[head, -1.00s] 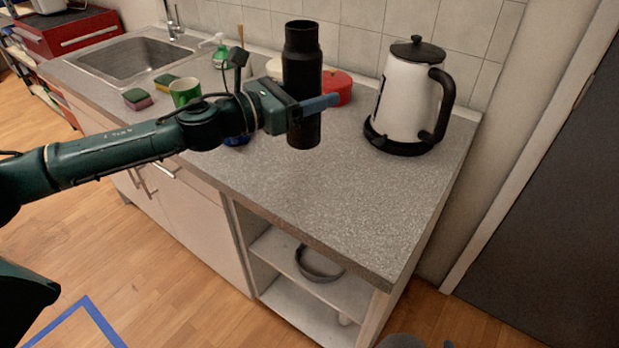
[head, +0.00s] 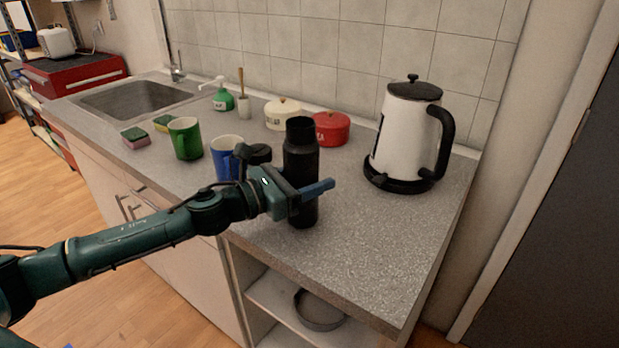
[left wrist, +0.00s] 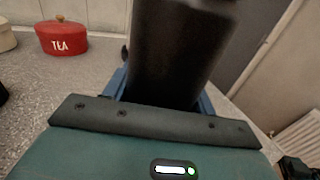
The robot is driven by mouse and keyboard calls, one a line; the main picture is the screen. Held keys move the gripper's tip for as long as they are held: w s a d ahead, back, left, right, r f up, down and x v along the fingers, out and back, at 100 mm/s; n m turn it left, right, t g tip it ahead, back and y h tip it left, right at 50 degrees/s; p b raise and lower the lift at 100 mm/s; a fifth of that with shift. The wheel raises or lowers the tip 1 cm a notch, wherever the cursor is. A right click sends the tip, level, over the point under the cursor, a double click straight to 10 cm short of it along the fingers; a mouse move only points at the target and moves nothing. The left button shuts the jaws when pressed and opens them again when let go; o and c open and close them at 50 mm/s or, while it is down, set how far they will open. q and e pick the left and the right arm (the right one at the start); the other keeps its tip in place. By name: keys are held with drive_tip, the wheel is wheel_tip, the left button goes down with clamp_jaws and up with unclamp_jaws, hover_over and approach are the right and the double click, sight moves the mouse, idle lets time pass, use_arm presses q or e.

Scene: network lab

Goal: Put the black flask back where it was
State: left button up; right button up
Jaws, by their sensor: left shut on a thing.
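The black flask (head: 301,160) is upright at the middle of the counter in the head view. My left gripper (head: 312,192) is shut on it around its lower half. In the left wrist view the dark flask (left wrist: 175,55) fills the space between the blue fingers. Its base looks at or close to the counter top; I cannot tell whether it touches. My right gripper is not in view.
A white kettle (head: 406,135) stands to the right on the grey counter (head: 370,250). A red tin (head: 331,128) and a cream tin (head: 282,113) stand behind the flask. A blue mug (head: 226,158) and a green mug (head: 185,138) are to its left. The counter's front right is clear.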

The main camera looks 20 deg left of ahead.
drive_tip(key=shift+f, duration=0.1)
use_arm(q)
drive_tip(key=shift+f, duration=0.15)
drive_tip(key=o, duration=1.4)
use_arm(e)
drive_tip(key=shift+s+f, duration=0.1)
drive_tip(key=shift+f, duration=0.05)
use_arm(q)
drive_tip(key=shift+r, duration=0.35)
drive_tip(key=b+v, duration=0.1)
drive_tip(key=v, duration=0.2)
drive_tip(key=b+v, duration=0.2)
drive_tip(key=v, duration=0.1)
drive_tip(key=f+b+v, duration=0.1)
drive_tip(key=v, duration=0.3)
drive_tip(key=shift+s+a+r+b, duration=0.1)
drive_tip(key=shift+s+a+b, duration=0.4)
drive_tip(key=shift+b, duration=0.1)
drive_tip(key=shift+s+a+r, duration=0.1)
drive_tip(key=shift+s+r, duration=0.05)
drive_tip(key=shift+s, duration=0.1)
drive_tip(key=shift+r, duration=0.1)
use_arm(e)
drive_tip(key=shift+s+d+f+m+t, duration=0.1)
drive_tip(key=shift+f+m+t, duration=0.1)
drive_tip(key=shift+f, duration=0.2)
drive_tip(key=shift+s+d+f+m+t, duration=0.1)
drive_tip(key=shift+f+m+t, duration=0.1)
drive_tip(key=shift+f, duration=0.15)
